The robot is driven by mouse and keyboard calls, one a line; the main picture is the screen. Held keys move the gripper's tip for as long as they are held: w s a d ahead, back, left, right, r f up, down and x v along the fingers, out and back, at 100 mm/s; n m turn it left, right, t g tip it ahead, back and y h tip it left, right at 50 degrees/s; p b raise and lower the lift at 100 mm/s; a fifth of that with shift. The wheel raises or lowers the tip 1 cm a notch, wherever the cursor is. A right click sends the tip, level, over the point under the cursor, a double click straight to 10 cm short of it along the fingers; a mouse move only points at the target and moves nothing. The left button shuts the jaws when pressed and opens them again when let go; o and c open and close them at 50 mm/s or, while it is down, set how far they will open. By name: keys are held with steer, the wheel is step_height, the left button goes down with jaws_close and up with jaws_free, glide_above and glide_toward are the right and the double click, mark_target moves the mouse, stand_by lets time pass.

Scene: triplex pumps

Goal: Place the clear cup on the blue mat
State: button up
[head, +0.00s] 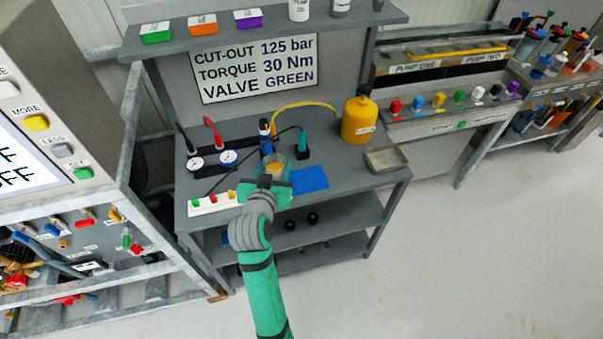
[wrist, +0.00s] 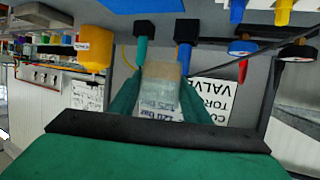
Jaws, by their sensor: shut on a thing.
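The clear cup (wrist: 162,88) is between the two green fingers of my gripper (wrist: 153,95), which are shut on it. It is see-through, and lettering shows through it in the wrist view. In the head view the clear cup (head: 275,167) shows just beyond my gripper (head: 268,178), partly hidden by it. The blue mat (head: 311,179) lies flat and bare on the grey bench, just right of my gripper. I cannot tell how high the cup is above the bench.
A metal tray (head: 386,160) and a yellow bottle (head: 359,121) stand right of the mat. A teal-handled tool (head: 302,143) and a blue tool (head: 265,135) stand behind. Gauges (head: 228,158) and a white switch strip (head: 213,203) are to the left.

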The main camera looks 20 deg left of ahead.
glide_above(301, 181)
steer(key=s, duration=0.1)
steer(key=f, duration=0.6)
steer(key=shift+s+a+f, duration=0.1)
steer(key=shift+a+f, duration=0.05)
steer(key=shift+a, duration=0.2)
steer(key=shift+w+d+f, duration=0.25)
steer(key=shift+w+f, duration=0.2)
steer(key=shift+f, duration=0.25)
steer(key=shift+w+f, duration=0.15)
steer(key=shift+f, duration=1.5)
steer(key=o, duration=1.1)
steer(key=shift+f, duration=0.15)
steer(key=shift+o, duration=0.2)
